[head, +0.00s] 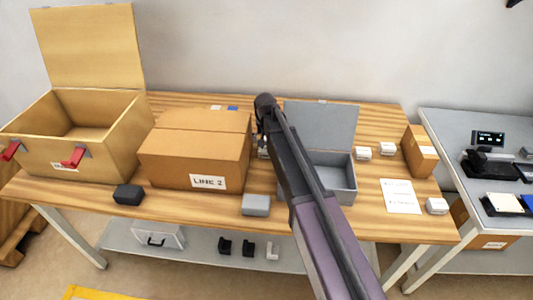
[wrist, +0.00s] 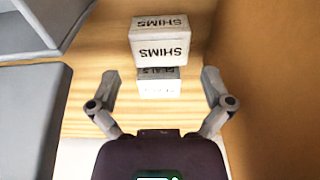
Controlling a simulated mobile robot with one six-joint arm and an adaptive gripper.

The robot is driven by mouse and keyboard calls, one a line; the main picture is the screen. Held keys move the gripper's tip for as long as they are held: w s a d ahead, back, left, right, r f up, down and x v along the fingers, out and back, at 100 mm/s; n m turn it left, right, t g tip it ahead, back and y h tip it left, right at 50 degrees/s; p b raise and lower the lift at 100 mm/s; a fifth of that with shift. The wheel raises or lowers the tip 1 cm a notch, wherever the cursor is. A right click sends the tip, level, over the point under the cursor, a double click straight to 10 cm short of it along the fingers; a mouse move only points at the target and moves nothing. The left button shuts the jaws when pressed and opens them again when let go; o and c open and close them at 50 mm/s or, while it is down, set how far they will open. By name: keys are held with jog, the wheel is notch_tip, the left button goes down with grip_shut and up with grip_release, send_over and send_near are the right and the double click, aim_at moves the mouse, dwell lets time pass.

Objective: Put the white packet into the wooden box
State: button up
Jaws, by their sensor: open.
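The wooden box (head: 100,150) stands at the left of the table with its lid raised and red latches on its front; its visible inside looks empty. I cannot tell which is the task's packet, or whether one rests on the other. My gripper (wrist: 157,88) is open, its fingers on either side of SEALS and apart from it. In the head view my arm mostly hides this spot.
A cardboard box marked LINE 2 (head: 195,160) stands between the wooden box and my gripper. An open grey bin (head: 342,182) is right of my arm. Small white blocks (head: 363,153), a sheet of paper (head: 400,197) and a brown carton (head: 420,152) lie further right.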

aim_at(266, 149)
jog(key=shift+w+f+b, duration=0.15)
jog(key=shift+f+b, duration=1.2)
jog(key=shift+w+f+b, duration=0.1)
jog(key=shift+f+b, duration=1.2)
jog(key=c, duration=1)
jog(key=shift+r, duration=0.25)
notch_tip(266, 149, up, 28)
jog(key=p, duration=2.8)
jog(key=shift+f, duration=0.2)
